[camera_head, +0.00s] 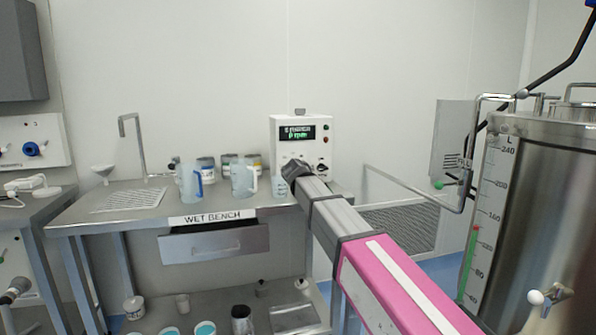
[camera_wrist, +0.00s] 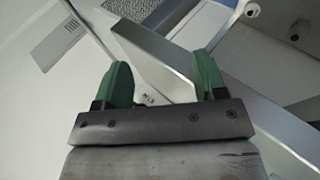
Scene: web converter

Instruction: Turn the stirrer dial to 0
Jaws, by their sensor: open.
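The white stirrer unit (camera_head: 283,138) stands at the back right of the wet bench, with a lit green display (camera_head: 303,132) whose text is too blurred to read for sure. Small controls show low on its front face. I cannot tell which is the dial, and my arm's end hides part of that face. My gripper (camera_head: 297,170) is in front of the unit's lower part in the head view; contact cannot be told. In the wrist view, its green fingers (camera_wrist: 163,82) are apart, with a grey metal bar (camera_wrist: 158,66) crossing the view behind them.
The wet bench (camera_head: 75,212) holds clear jugs (camera_head: 191,184), several small jars and a tap (camera_head: 134,140). A large steel tank (camera_head: 545,190) and a pipe rail (camera_head: 415,190) stand to the right. A drawer (camera_head: 215,243) sits under the bench top.

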